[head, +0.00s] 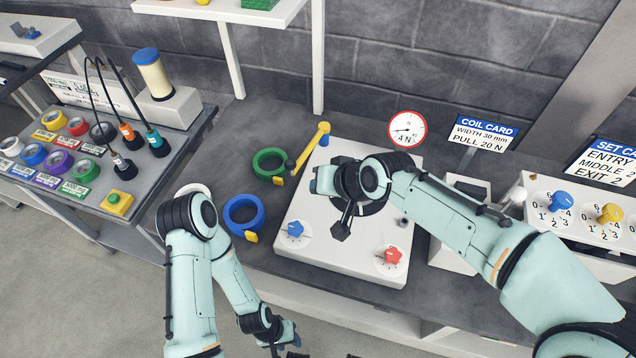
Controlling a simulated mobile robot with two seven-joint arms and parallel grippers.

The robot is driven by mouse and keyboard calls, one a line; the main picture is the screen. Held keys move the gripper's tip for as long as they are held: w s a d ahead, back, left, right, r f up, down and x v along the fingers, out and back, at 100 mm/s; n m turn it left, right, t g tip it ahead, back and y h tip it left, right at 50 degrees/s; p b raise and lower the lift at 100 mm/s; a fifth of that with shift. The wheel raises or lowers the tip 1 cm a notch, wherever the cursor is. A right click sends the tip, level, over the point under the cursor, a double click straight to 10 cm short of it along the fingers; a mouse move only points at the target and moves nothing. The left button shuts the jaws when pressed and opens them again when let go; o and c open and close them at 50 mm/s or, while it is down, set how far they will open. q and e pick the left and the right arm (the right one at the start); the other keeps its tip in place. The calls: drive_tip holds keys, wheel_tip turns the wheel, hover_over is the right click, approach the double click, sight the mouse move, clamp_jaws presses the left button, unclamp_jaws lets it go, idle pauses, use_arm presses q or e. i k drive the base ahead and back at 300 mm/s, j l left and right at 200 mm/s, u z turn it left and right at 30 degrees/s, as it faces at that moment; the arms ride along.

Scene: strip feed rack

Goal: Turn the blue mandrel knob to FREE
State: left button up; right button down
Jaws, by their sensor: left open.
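The blue knob (295,230) sits at the front left of the white panel (315,262), on a small round dial. Its pointer setting is too small to read. A red knob (391,257) sits at the panel's front right. My left gripper (284,345) is low in the head view, below the panel's front edge, open, and apart from the blue knob. My right arm reaches over the panel from the right. A dark arm-like part (341,230) shows below that wrist, right of the blue knob.
A blue ring (230,222) and a green ring (257,165) lie left of the panel. A yellow lever (315,142) stands at its back left. A box at right has another blue knob (561,200) and a yellow knob (610,213). A gauge (407,129) stands behind.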

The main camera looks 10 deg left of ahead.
sight(295, 229)
drive_tip(key=k, duration=1)
